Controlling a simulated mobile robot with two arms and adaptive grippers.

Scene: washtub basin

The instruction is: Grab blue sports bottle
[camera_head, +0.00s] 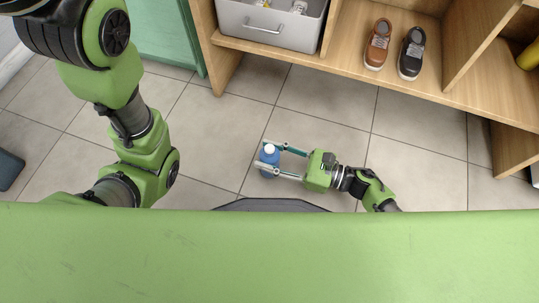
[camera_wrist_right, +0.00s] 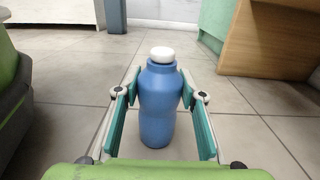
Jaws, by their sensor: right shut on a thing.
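The blue sports bottle (camera_head: 269,160) with a white cap is upright between the fingers of my right gripper (camera_head: 264,154) in the head view. In the right wrist view, the bottle (camera_wrist_right: 157,105) fills the middle, cap up, with the teal finger pads of the right gripper (camera_wrist_right: 160,90) on both sides of it. The gripper is shut on the bottle. I cannot tell whether the bottle's base touches the floor. My left arm shows at the left of the head view, but its gripper is not in view.
A wooden shelf unit (camera_head: 350,62) stands along the back, holding a grey bin (camera_head: 268,24), a brown shoe (camera_head: 378,45) and a black shoe (camera_head: 411,54). A green cabinet (camera_head: 165,30) is left of it. Tiled floor (camera_head: 325,105) around the bottle is clear.

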